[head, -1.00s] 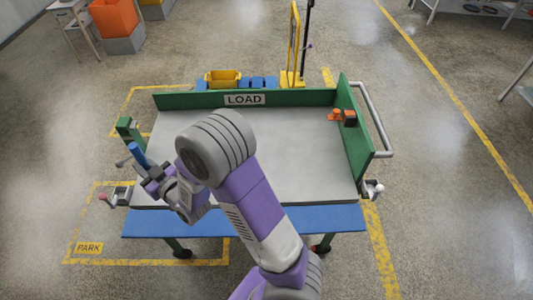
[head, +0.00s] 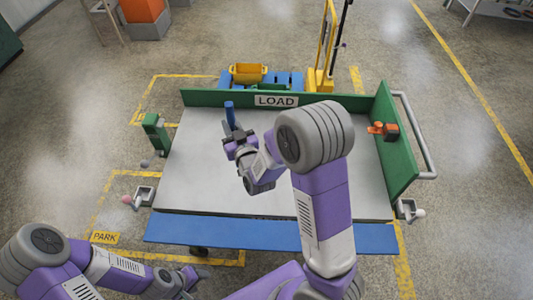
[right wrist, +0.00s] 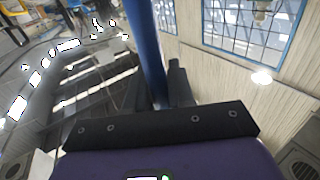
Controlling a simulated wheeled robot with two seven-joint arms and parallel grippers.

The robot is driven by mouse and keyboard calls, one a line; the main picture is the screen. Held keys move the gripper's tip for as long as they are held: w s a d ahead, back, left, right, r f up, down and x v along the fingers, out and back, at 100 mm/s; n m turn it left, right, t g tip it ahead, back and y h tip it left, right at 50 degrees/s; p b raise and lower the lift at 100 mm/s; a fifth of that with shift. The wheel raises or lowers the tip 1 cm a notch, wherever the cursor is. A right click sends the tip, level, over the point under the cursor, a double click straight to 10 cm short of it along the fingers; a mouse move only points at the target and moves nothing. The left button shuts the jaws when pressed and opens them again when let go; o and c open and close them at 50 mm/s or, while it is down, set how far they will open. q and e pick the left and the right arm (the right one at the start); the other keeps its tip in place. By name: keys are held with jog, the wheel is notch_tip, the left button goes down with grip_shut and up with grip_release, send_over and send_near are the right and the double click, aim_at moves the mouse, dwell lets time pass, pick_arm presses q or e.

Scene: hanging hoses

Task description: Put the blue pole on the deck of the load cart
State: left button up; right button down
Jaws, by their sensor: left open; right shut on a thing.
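The load cart has a grey deck (head: 195,185), with green walls at the back and right and a LOAD sign (head: 276,100). My right gripper (head: 236,138) is shut on the blue pole (head: 229,115) over the left part of the deck. The pole sticks up beyond the fingers, and its lower end is hidden. Whether it touches the deck cannot be told. In the right wrist view the pole (right wrist: 148,50) stands between the dark fingers. My left gripper (head: 188,277) is open at the lower left, in front of the cart.
A blue ledge (head: 270,234) runs along the cart's front. An orange clamp-like part (head: 383,129) sits at the right wall. A green post (head: 156,133) stands at the left edge. A yellow bin (head: 247,73) is behind the cart. Much of the deck is bare.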

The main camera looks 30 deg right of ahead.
jog(key=s+d+m+g+h+b, duration=0.2)
jog(key=d+m+g+h+b, duration=0.35)
jog(key=d+h, duration=0.85)
jog(key=d+f+m+y+b, duration=0.2)
jog(key=d+f+y, duration=0.1)
jog(key=f, duration=0.6)
jog(key=shift+d+f+t+b, duration=0.2)
jog(key=shift+f+t+b, duration=0.05)
jog(key=shift+t+b, duration=0.2)
jog(key=shift+w, duration=0.1)
jog(key=shift+f, duration=0.15)
jog(key=c, duration=1)
grip_release()
